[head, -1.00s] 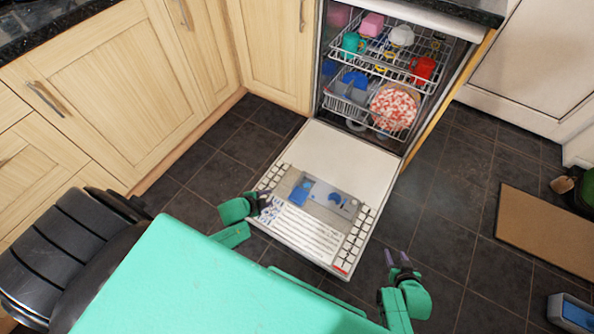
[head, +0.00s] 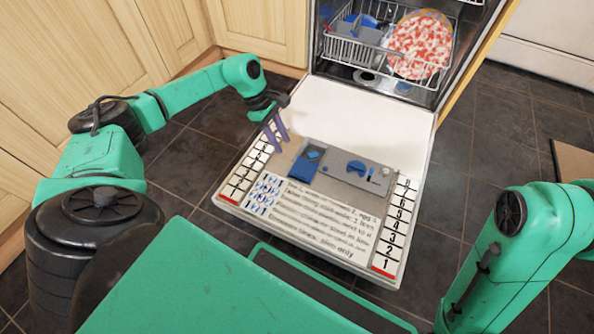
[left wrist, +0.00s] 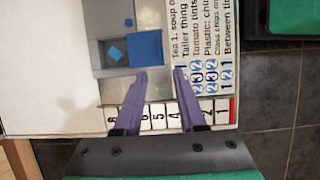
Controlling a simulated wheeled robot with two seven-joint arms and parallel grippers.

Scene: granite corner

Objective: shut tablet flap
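The dishwasher door (head: 365,115) lies folded down, and a grey dispenser panel (head: 345,173) is set in its inner face. The blue tablet flap (head: 303,168) is open at the panel's left end, beside a small recess holding a lighter blue piece (head: 313,153). The left wrist view also shows the blue flap (left wrist: 146,47) and the recess with the blue piece (left wrist: 116,53). My left gripper (head: 275,133) is open and empty above the door's left edge, left of the flap and apart from it. My right gripper is out of view; only its arm shows at right.
The dishwasher's lower rack (head: 350,52) holds a red-and-white patterned plate (head: 420,45). Printed label strips and a text sheet (head: 310,215) cover the door's near part. Wooden cabinets (head: 75,70) stand at left. Dark floor tiles are clear around the door.

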